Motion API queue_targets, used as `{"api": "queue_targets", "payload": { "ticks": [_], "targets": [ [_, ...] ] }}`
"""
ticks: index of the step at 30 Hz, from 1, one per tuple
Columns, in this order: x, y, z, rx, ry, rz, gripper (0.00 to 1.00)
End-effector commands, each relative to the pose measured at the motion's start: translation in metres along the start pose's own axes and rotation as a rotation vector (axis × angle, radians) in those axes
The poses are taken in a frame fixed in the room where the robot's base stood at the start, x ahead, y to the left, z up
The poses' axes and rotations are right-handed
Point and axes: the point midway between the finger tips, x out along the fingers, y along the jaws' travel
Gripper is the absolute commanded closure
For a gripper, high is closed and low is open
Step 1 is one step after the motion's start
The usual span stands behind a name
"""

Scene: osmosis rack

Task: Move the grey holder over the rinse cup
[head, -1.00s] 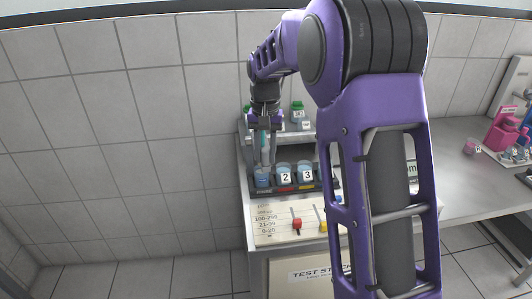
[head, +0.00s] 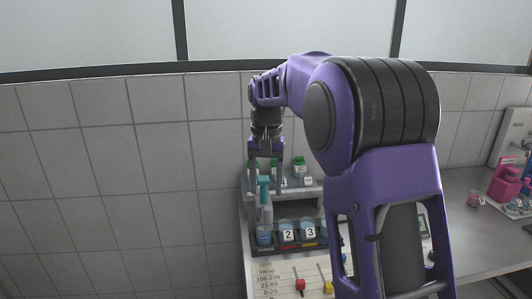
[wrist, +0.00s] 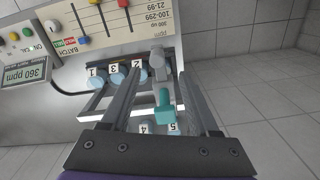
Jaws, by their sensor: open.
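The grey holder (head: 267,215) stands upright at the leftmost, unnumbered blue cup (head: 264,236), with a teal T-shaped top (head: 264,188). I cannot tell whether its lower end is inside that cup. The cup bears no readable label marking it as the rinse cup. My gripper (head: 265,190) is above the holder, pointing down, open and empty. In the wrist view the teal top (wrist: 164,100) lies between my spread fingers (wrist: 163,80), with gaps on both sides. The grey part (wrist: 157,62) shows beyond it.
Cups numbered 2 (head: 287,234) and 3 (head: 310,232) stand right of the holder; cup 1 (wrist: 91,73) also shows in the wrist view. Green-capped bottles (head: 299,168) stand on the shelf behind. Lever knobs (head: 300,285) are in front. My arm hides the right side.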

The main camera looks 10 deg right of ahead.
Motion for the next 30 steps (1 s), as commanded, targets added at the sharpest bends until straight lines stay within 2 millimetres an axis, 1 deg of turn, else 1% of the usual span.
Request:
{"api": "queue_targets", "payload": {
  "ticks": [1, 6, 9, 12, 15, 18, 26, 28, 30],
  "targets": [
    [-0.013, -0.001, -0.001, 0.0, 0.005, -0.002, 0.39],
    [-0.052, -0.001, -0.001, -0.001, 0.003, -0.002, 0.39],
    [-0.07, -0.001, -0.001, -0.001, 0.003, -0.002, 0.39],
    [-0.082, -0.001, 0.0, -0.001, 0.001, -0.001, 0.39],
    [-0.09, -0.001, 0.0, -0.001, 0.001, -0.001, 0.39],
    [-0.093, -0.001, 0.0, -0.001, 0.0, -0.001, 0.39],
    [-0.094, -0.001, 0.0, -0.001, 0.0, 0.0, 0.39],
    [-0.095, 0.0, -0.002, 0.0, 0.015, 0.003, 0.39],
    [-0.1, 0.004, -0.01, 0.004, 0.069, 0.017, 0.39]
  ]
}}
